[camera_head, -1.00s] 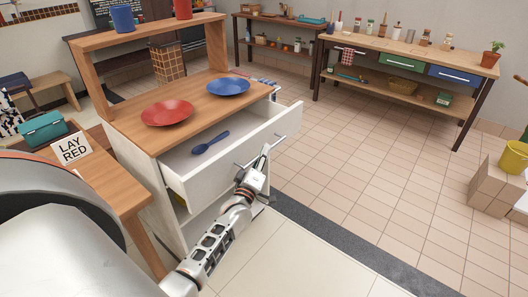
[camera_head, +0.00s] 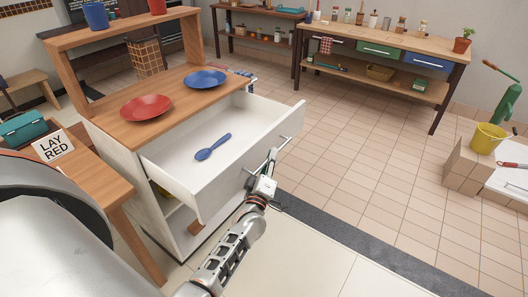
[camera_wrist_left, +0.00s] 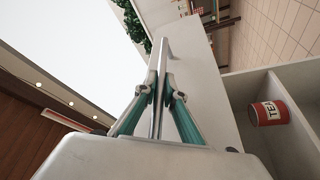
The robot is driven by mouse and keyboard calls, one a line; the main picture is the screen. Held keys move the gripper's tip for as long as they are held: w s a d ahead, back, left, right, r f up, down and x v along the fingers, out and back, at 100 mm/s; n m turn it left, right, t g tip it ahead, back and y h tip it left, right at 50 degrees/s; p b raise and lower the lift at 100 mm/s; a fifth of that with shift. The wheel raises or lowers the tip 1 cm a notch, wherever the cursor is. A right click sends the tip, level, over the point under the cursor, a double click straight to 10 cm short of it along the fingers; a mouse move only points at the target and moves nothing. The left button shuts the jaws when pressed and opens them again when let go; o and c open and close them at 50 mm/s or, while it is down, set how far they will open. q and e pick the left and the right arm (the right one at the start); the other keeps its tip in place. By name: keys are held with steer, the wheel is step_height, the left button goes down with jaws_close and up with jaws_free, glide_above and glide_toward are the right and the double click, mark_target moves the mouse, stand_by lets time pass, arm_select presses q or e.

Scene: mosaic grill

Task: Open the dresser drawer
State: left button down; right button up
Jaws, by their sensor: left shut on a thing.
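The white dresser (camera_head: 130,168) with a wooden top stands left of centre in the head view. Its drawer (camera_head: 232,172) is pulled well out, and a blue spoon (camera_head: 213,147) lies inside. A metal bar handle (camera_head: 284,140) runs across the drawer front. My left gripper (camera_head: 266,172) is at the handle. In the left wrist view its two teal-sided fingers (camera_wrist_left: 158,95) are closed on the bar handle (camera_wrist_left: 165,55) in front of the white drawer front (camera_wrist_left: 198,75). My right gripper is not in view.
A red plate (camera_head: 146,107) and a blue plate (camera_head: 205,79) sit on the dresser top. A red tea tin (camera_wrist_left: 268,113) stands in an open compartment below the drawer. The tiled floor (camera_head: 345,150) to the right is clear.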

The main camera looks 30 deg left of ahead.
arm_select(q)
steer(key=shift+d, duration=0.3)
steer(key=shift+s, duration=0.1)
steer(key=c, duration=2.1)
jaws_free()
steer(key=shift+c, duration=0.2)
steer(key=v, duration=1.2)
